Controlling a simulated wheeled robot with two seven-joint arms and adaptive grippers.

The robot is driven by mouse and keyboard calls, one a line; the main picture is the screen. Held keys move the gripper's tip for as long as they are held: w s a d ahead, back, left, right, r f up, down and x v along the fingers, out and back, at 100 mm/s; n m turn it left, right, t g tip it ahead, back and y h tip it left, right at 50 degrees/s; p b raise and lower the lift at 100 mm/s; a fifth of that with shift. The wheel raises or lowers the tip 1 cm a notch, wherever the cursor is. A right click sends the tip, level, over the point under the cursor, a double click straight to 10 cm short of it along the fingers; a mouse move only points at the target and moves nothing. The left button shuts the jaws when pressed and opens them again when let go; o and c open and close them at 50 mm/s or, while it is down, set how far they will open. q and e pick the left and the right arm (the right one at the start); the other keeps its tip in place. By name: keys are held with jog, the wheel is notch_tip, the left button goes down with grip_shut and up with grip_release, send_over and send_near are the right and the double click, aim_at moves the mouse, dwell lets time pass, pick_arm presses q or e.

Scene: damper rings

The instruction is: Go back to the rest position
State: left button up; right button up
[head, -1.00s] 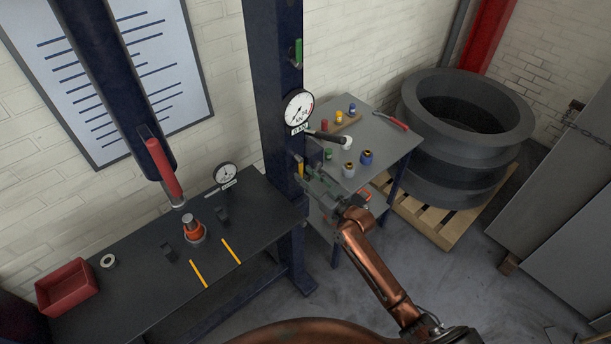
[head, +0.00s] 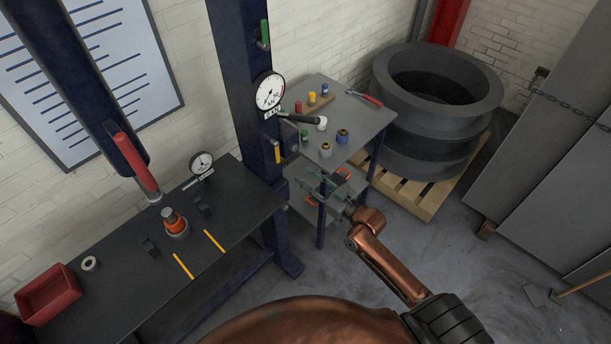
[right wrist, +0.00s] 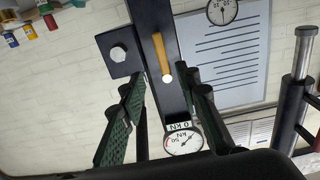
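My right gripper (head: 318,181) is in front of the small side table, to the right of the press column (head: 240,110). In the right wrist view its two green-padded fingers (right wrist: 167,105) stand apart with nothing gripped between them. The yellow lever (head: 277,152) on the column is apart from the gripper; it also shows beyond the fingers in the right wrist view (right wrist: 162,55). An orange and grey stacked part (head: 175,225) stands on the press bench (head: 130,262), below the red-handled ram (head: 135,160). My left gripper is not in view.
The side table (head: 352,105) holds a hammer (head: 302,119), red pliers (head: 366,97) and several coloured pots. A red bin (head: 48,295) and a pale ring (head: 89,264) lie on the bench. Large dark rings (head: 430,150) stand on a pallet.

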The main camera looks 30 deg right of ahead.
jog(key=s+d+f+m+g+h+b, duration=0.1)
jog(key=s+d+f+g+h, duration=0.15)
jog(key=f, duration=0.95)
jog(key=s+d+f+m+g+h, duration=0.1)
jog(key=d+f, duration=0.3)
jog(key=f, duration=0.8)
jog(key=s+d+f+g+h, duration=0.1)
jog(key=s+f, duration=0.3)
jog(key=f, duration=0.3)
jog(key=s+d+f+m+g, duration=0.1)
jog(key=s+f+g, duration=0.15)
jog(key=f, duration=0.45)
jog(key=s+d+f+h, duration=0.1)
jog(key=s+f, duration=0.4)
jog(key=f, duration=0.2)
jog(key=s+a+f+g+b, duration=0.15)
jog(key=s+f+g, duration=0.35)
jog(key=s+f, duration=1.2)
jog(key=s+a+f+g, duration=0.2)
jog(key=s+f, duration=0.2)
jog(key=s, duration=0.7)
jog(key=s+a+f+g, duration=0.2)
jog(key=s+f, duration=0.2)
jog(key=s, duration=0.8)
jog(key=shift+a+h+b, duration=0.35)
jog(key=shift+h+b, duration=0.1)
